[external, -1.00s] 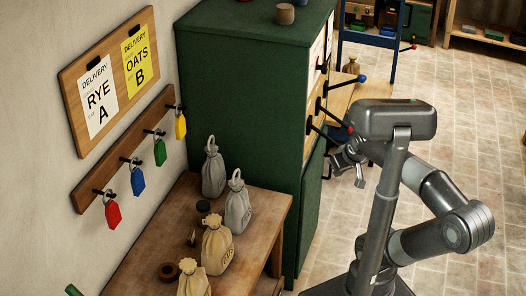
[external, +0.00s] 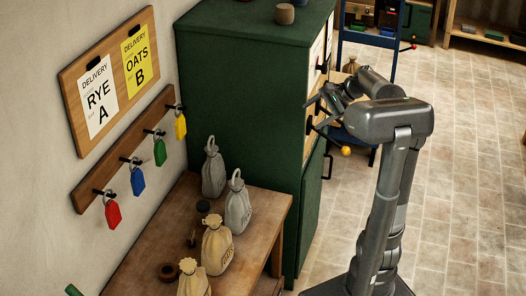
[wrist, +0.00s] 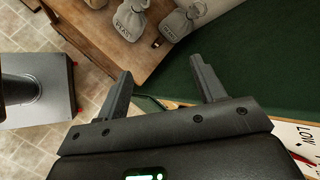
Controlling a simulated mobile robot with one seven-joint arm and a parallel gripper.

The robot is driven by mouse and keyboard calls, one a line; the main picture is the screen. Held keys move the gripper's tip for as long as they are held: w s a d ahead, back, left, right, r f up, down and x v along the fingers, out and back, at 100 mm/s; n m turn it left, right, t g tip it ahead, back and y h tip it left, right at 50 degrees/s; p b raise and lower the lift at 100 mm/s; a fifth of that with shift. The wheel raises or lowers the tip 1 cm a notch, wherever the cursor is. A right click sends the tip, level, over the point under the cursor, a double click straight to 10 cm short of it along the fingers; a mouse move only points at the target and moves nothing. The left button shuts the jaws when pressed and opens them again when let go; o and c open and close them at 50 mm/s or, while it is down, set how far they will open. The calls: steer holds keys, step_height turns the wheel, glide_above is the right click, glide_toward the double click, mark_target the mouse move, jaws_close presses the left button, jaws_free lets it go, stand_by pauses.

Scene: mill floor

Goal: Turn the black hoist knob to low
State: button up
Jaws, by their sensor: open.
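The black hoist knob is not clearly identifiable. A small black part (external: 322,68) sticks out from the pale front panel of the tall green cabinet (external: 245,100), but I cannot tell whether it is the knob. My gripper (external: 312,114) is at the cabinet's front edge, below that part. In the wrist view my gripper (wrist: 161,68) has its two fingers spread, with nothing clearly between them. A white label reading LOW (wrist: 304,150) shows at the lower right there, partly hidden by my gripper body. Whether the fingers touch anything cannot be told.
A yellow ball (external: 346,151) hangs below my gripper. A wooden table (external: 262,205) with several sacks stands left of the cabinet; grey sacks (wrist: 130,20) also show in the wrist view. Coloured tags hang from a wall rack (external: 128,160). The tiled floor (external: 460,150) at right is open.

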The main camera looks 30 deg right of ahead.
steer(key=w+d+r+m+t+y, duration=0.25)
steer(key=w+d+m, duration=0.25)
steer(key=w+d, duration=0.35)
steer(key=m+t+y, duration=0.2)
steer(key=m+t, duration=0.3)
steer(key=m, duration=0.1)
glide_toward(325, 68)
steer(key=x, duration=0.3)
steer(key=d+f+x, duration=0.1)
steer(key=x, duration=0.3)
steer(key=w+x, duration=0.1)
steer(key=x, duration=0.2)
steer(key=shift+w+f, duration=0.15)
steer(key=shift+w, duration=0.15)
steer(key=shift+c, duration=0.5)
steer(key=c, duration=0.9)
steer(key=shift+o, duration=0.2)
